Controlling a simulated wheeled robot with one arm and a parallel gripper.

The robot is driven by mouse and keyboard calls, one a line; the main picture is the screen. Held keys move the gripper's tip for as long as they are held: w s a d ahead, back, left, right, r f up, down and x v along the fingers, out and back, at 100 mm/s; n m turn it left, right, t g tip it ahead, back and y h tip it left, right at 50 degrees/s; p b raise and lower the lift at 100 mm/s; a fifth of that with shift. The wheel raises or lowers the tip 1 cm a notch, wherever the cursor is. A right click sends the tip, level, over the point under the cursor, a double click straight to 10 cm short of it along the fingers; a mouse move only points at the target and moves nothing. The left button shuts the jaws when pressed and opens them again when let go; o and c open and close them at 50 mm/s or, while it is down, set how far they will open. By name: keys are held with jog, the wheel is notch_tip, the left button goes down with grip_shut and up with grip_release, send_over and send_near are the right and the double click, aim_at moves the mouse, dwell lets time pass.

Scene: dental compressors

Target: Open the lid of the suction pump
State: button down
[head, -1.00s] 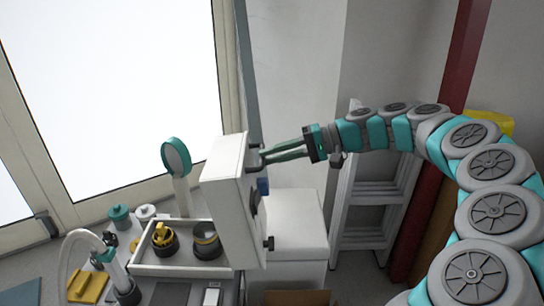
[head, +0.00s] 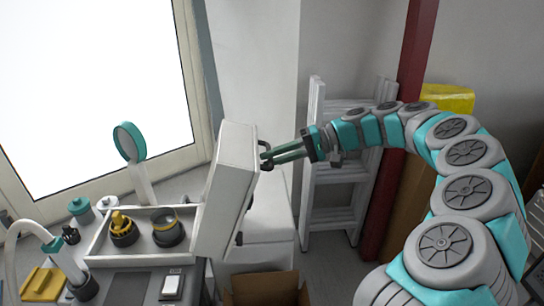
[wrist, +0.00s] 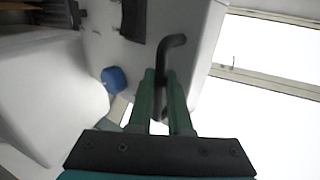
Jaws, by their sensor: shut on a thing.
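The white lid (head: 226,190) of the suction pump stands raised at the right side of the pump's open top (head: 100,243), its upper end leaning right. A dark bent handle (head: 267,147) sticks out from the lid's right side. My gripper (head: 270,157) is at this handle, reaching in from the right. In the wrist view the green fingers of my gripper (wrist: 164,80) are closed around the dark handle (wrist: 174,42), with the white lid (wrist: 110,50) behind it. The fingers hide part of the handle.
Black and yellow fittings (head: 123,232) sit in the open top. A round teal-rimmed piece (head: 129,142) stands behind it. A white cabinet (head: 270,235) and an open cardboard box (head: 265,290) are right of the lid. A ladder (head: 330,200) leans on the wall behind my arm.

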jog(key=shift+a+f, duration=0.15)
jog(key=shift+f, duration=0.05)
jog(key=c, duration=0.8)
grip_release()
jog(key=shift+c, duration=0.2)
jog(key=shift+r, duration=0.1)
jog(key=v, duration=0.7)
jog(key=shift+d, duration=0.4)
jog(key=shift+r, duration=0.1)
